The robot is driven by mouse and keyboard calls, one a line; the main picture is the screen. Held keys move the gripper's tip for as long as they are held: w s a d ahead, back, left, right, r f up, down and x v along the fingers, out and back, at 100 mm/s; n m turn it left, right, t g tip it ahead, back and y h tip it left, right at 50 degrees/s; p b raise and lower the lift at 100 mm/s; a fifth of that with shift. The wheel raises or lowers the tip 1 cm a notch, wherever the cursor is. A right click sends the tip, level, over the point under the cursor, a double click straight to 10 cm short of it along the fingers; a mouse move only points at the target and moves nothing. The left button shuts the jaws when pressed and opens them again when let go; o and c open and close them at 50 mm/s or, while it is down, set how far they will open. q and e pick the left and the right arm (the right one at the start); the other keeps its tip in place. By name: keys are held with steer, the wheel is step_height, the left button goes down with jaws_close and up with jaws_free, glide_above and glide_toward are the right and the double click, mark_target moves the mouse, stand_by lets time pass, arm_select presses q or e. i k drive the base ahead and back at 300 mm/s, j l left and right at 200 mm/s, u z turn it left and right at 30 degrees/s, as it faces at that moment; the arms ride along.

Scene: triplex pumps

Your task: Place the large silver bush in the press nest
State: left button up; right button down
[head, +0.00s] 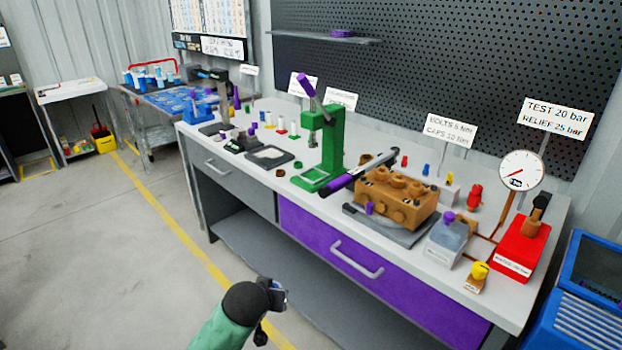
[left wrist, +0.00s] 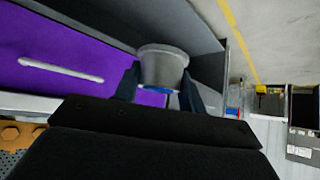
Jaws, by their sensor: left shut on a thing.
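The large silver bush (left wrist: 163,66) is a grey, slightly tapered cylinder in the left wrist view. My left gripper (left wrist: 160,82) is shut on it, with one dark finger on each side. In the head view my left gripper (head: 276,292) is in front of the bench, apart from it, and the bush is hard to make out there. The green press (head: 332,142) stands on the bench top, with its purple-gripped lever raised. The press nest (head: 313,178) is at its green base, and its inside is too small to judge. My right gripper is not in view.
The bench's purple drawer (head: 335,262) faces my left gripper. An orange-brown pump block (head: 398,196) and a torque wrench (head: 358,173) lie right of the press. A dark tray (head: 268,157) and several small parts stand left of it. The floor in front is clear.

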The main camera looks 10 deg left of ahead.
mark_target(313, 177)
steer(key=i+j+z, duration=0.15)
steer(key=j, duration=0.35)
steer(key=i+j+z, duration=0.15)
steer(key=j, duration=0.35)
steer(key=i+j+z, duration=0.2)
steer(key=j, duration=0.3)
steer(key=l, duration=0.45)
steer(key=i, duration=0.05)
